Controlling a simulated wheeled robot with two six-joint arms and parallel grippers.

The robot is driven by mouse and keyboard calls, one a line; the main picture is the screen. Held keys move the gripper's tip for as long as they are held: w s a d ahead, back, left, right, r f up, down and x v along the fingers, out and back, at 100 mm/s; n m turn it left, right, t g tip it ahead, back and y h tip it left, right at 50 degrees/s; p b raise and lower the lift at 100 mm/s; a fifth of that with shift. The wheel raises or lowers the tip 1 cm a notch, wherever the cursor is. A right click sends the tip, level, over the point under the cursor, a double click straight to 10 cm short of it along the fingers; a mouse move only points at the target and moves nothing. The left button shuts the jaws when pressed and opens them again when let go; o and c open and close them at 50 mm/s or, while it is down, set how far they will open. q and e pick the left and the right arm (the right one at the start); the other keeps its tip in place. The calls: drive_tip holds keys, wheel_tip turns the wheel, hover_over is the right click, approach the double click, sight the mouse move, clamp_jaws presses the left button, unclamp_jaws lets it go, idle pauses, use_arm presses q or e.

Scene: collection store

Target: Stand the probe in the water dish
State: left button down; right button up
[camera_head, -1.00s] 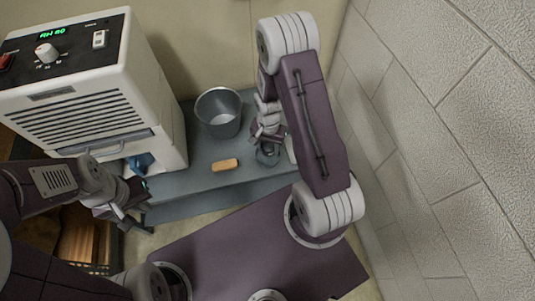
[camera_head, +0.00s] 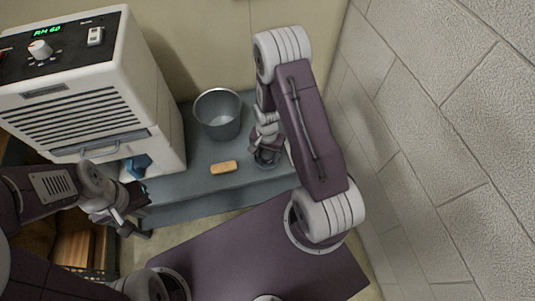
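A small round grey dish (camera_head: 267,160), which looks like the water dish, stands on the grey bench, left of the wall. My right gripper (camera_head: 262,150) is over it, pointing down and overlapping its rim in the picture. Whether its fingers are open or touch the dish is unclear. My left gripper (camera_head: 132,218) is at the bench's left front corner, below the white machine; its finger gap is hard to read. I cannot make out the probe for certain. A blue object (camera_head: 138,166) sits at the machine's lower front, partly hidden by my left arm.
A grey metal bucket (camera_head: 218,114) stands at the back of the bench (camera_head: 196,189). A tan block (camera_head: 223,167) lies in front of it. The white machine (camera_head: 95,105) with a green display fills the left. A block wall (camera_head: 430,130) closes the right side.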

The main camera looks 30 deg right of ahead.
drive_tip(key=shift+r, duration=0.15)
wheel_tip(320, 180, up, 12)
drive_tip(key=p, duration=0.5)
wheel_tip(320, 180, up, 7)
drive_tip(key=n, duration=0.4)
hover_over(267, 154)
drive_tip(key=s+a, duration=0.3)
drive_tip(key=s+a+r+n+t, duration=0.1)
drive_tip(key=s+r+n, duration=0.3)
drive_tip(key=s+n, duration=0.1)
drive_tip(key=shift+s+a, duration=0.2)
drive_tip(key=shift+a, duration=0.15)
wheel_tip(267, 154, up, 21)
drive_tip(key=p, duration=2.1)
drive_tip(key=shift+f, duration=0.2)
